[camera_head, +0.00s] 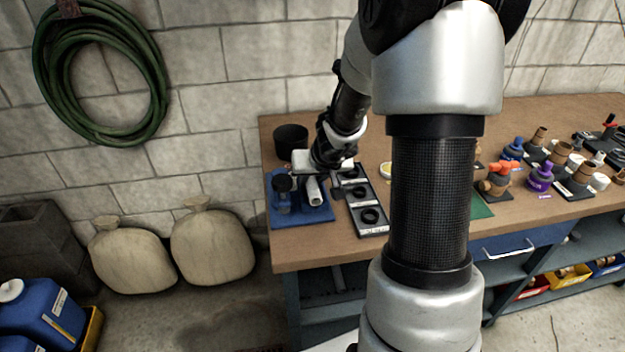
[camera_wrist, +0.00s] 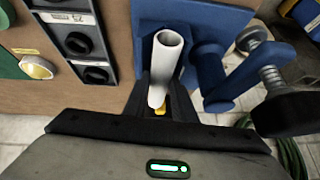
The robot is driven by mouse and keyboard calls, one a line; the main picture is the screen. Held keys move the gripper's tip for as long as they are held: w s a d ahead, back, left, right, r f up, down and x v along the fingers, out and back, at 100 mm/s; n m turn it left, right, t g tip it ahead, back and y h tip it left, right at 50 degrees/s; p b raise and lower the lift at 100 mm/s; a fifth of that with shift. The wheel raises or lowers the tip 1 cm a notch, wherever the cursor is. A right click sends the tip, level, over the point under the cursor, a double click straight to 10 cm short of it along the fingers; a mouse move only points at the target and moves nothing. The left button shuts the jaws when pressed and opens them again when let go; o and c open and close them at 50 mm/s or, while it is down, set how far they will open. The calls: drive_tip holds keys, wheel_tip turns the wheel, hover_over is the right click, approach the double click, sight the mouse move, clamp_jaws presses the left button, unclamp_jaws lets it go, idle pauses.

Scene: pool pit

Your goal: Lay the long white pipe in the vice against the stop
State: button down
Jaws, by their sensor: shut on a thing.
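The white pipe (camera_head: 314,188) is at the blue vice (camera_head: 318,215), at the left end of the bench. My gripper (camera_head: 324,178) is over the vice, shut on the pipe. In the wrist view the pipe (camera_wrist: 166,62) lies between my two dark fingers (camera_wrist: 162,88), its hollow end out past the fingertips. The blue vice (camera_wrist: 148,14) shows beyond and beside it, with a screw and black knob (camera_wrist: 290,112) at right. The pipe's other end is hidden by my gripper. I cannot tell whether it touches the vice bed or the stop.
A labelled dark tray with black rings (camera_head: 372,231) stands just right of the vice. A black pot (camera_head: 291,138) stands behind it. Several fittings and valves (camera_head: 540,176) crowd the right of the bench (camera_head: 300,252). The bench's left edge is close to the vice.

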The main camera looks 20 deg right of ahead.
sight(312, 179)
drive_tip(key=shift+s+d+f, duration=0.1)
drive_tip(key=shift+s+f, duration=0.35)
drive_tip(key=shift+f, duration=0.4)
drive_tip(key=c, duration=1.5)
unclamp_jaws()
drive_tip(key=shift+c, duration=1.1)
drive_tip(key=shift+w+d+r+p, duration=0.15)
drive_tip(key=shift+w+r+p, duration=0.1)
drive_tip(key=shift+r+p, duration=0.7)
drive_tip(key=shift+o, duration=0.9)
wheel_tip(312, 179, up, 2)
drive_tip(key=shift+d+p, duration=0.1)
drive_tip(key=shift+p, duration=0.8)
drive_tip(key=shift+w+a+r+p, duration=0.1)
drive_tip(key=shift+a+r+p, duration=0.05)
drive_tip(key=shift+r+p, duration=0.9)
drive_tip(key=shift+w+a+r+p, duration=0.1)
drive_tip(key=shift+r+p, duration=0.8)
drive_tip(key=shift+r, duration=0.25)
